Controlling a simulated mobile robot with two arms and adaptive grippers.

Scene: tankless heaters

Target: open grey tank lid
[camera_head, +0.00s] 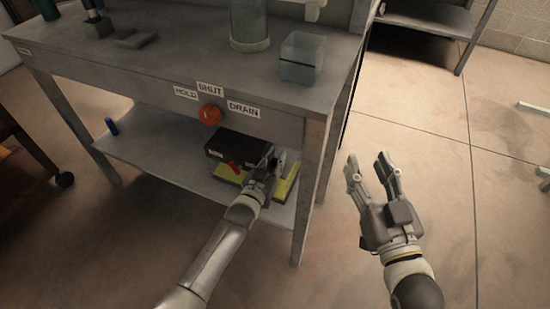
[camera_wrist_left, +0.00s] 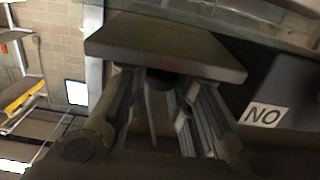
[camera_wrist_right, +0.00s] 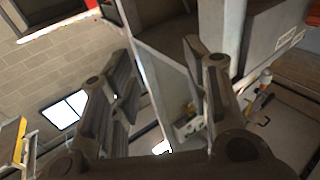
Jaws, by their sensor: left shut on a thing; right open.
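My left gripper (camera_head: 275,160) reaches under the workbench to the right end of a dark box (camera_head: 232,148) on the lower shelf. In the left wrist view its fingers (camera_wrist_left: 160,80) are shut on a dark part in front of a flat grey slab (camera_wrist_left: 165,45). I cannot tell whether the slab is the grey tank lid. A dark face with a "NO" label (camera_wrist_left: 264,115) is to its right. My right gripper (camera_head: 368,160) is open and empty, to the right of the bench; its spread fingers show in the right wrist view (camera_wrist_right: 160,62).
The workbench (camera_head: 150,65) has an orange-red knob (camera_head: 209,115) with HOLD, SHUT and DRAIN labels. A clear cylinder (camera_head: 248,22) and a clear box (camera_head: 303,58) stand on top. A yellow item (camera_head: 284,184) lies by the dark box. The floor right of the bench is open.

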